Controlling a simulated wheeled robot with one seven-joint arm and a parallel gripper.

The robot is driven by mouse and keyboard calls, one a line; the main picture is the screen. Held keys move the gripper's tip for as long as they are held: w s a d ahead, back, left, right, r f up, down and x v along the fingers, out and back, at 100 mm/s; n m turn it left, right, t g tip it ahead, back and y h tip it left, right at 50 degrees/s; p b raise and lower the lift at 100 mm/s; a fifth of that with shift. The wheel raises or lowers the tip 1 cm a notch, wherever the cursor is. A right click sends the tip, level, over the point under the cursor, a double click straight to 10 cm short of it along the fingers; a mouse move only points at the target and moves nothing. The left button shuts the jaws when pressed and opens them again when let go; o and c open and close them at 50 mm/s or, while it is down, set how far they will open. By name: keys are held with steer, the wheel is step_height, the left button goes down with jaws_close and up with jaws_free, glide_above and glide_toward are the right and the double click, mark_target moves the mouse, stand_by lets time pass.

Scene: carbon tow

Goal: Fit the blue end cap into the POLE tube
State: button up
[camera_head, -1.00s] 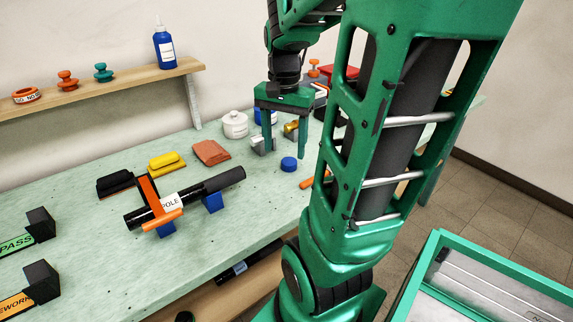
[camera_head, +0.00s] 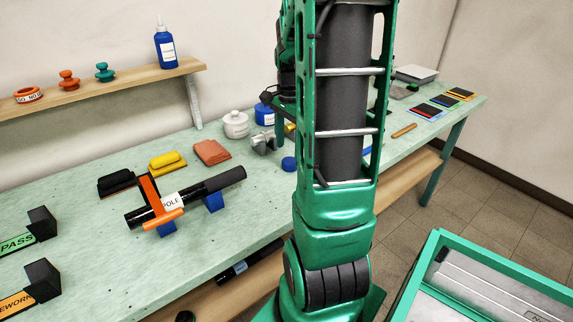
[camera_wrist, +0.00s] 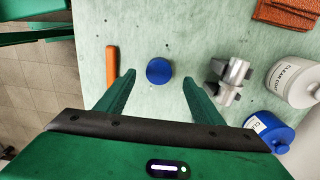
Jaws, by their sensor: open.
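The blue end cap (camera_head: 288,163) is a short round disc lying flat on the green bench, just left of my arm in the head view. In the wrist view the blue end cap (camera_wrist: 159,71) lies ahead of and between the two fingers of my gripper (camera_wrist: 158,85), which is open and empty. The fingers do not touch it. The black POLE tube (camera_head: 190,200) rests on blue supports on the bench, with an orange clamp (camera_head: 152,202) across its left part and a white POLE label.
A grey metal block (camera_wrist: 229,80) stands right of the cap, close to my right finger. An orange stick (camera_wrist: 112,66) lies left. A white jar (camera_wrist: 294,82) and a blue jar (camera_wrist: 269,131) stand farther right. Orange cloths (camera_head: 211,152) and a yellow block (camera_head: 167,162) lie behind the tube.

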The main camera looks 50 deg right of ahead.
mark_target(289, 161)
step_height(289, 161, down, 4)
steer(key=shift+d+f, duration=0.1)
steer(key=shift+f, duration=0.1)
steer(key=c, duration=1.1)
steer(key=shift+r, duration=0.15)
